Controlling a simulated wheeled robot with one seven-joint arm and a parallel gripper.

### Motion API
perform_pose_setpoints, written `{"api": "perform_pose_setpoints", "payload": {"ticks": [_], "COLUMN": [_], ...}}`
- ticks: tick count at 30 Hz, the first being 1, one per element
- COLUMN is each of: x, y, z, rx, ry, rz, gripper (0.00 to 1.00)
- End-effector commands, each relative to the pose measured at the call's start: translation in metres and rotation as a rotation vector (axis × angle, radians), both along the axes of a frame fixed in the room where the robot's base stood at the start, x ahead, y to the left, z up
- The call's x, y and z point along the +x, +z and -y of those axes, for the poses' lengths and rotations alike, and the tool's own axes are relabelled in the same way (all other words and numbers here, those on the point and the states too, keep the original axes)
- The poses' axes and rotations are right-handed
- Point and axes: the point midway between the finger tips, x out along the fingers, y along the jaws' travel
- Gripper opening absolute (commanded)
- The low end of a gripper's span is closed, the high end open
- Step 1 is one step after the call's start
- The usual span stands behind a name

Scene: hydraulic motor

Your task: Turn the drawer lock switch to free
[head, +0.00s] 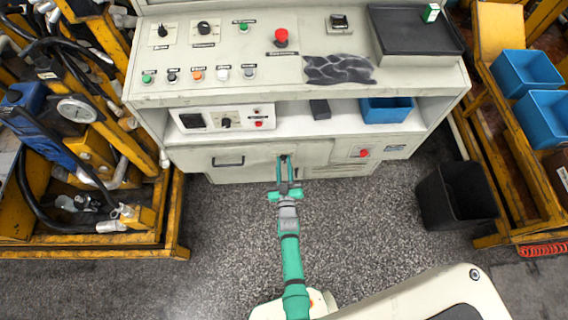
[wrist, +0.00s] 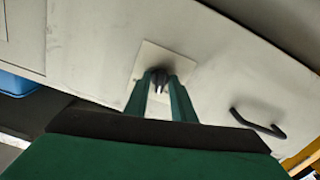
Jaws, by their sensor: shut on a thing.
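The drawer lock switch (wrist: 159,77) is a small dark knob on a pale square plate (wrist: 152,62) on the front of the grey-white cabinet. My gripper (wrist: 160,88) has its two green fingers on either side of the knob, shut on it. In the head view my gripper (head: 285,165) reaches the lower cabinet front, and its fingers mostly hide the switch there. The drawer front (head: 225,174) with its black handle (head: 228,162) is left of my gripper and looks shut. The handle also shows at the right in the wrist view (wrist: 258,124). I cannot read the switch's marking.
The console top (head: 220,60) with buttons and a black tray (head: 415,35) overhangs above. A shelf holds a control box (head: 222,119) and a blue bin (head: 386,110). A black waste bin (head: 456,196) stands right; yellow racks flank both sides. Open floor lies around my arm.

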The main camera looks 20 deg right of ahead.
Motion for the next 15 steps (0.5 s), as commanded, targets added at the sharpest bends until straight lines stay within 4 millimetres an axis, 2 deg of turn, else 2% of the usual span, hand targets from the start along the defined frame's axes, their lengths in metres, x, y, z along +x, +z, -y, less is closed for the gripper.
{"api": "perform_pose_setpoints", "payload": {"ticks": [15], "x": [0.0001], "y": [0.0004], "z": [0.0001], "rx": [0.470], "ry": [0.000], "rz": [0.136], "gripper": [0.01]}}
